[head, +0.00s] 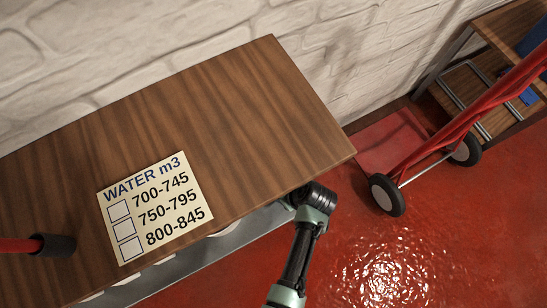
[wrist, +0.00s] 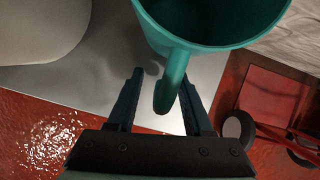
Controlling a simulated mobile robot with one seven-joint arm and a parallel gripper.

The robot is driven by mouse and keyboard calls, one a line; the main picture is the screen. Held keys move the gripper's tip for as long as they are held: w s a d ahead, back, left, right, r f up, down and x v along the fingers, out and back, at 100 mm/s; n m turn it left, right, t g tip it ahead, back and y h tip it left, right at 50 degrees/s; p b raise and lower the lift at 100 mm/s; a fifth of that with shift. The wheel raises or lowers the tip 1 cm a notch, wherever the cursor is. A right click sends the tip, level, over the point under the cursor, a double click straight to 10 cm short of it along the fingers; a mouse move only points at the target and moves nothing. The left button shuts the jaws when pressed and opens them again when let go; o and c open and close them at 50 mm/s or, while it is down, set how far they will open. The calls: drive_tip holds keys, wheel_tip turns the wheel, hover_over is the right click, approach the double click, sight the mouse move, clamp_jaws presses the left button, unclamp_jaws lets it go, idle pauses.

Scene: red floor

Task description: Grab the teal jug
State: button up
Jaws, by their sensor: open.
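The teal jug (wrist: 212,22) is at the top of the wrist view, its open rim facing the camera. Its handle (wrist: 174,82) points down toward my gripper. My gripper (wrist: 161,76) is open, with one dark finger on each side of the handle. The fingers look apart from the handle; whether either touches it is unclear. In the head view the jug and my gripper are hidden under the wooden top, where my arm reaches in.
A pale rounded object (wrist: 35,30) stands left of the jug on the grey shelf (wrist: 100,85). The wooden top (head: 250,110) overhangs this shelf and carries a paper sign (head: 155,207). A red hand truck (head: 440,140) stands on the red floor at right.

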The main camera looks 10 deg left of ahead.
clamp_jaws()
idle(0.4)
drive_tip(key=shift+r, duration=0.15)
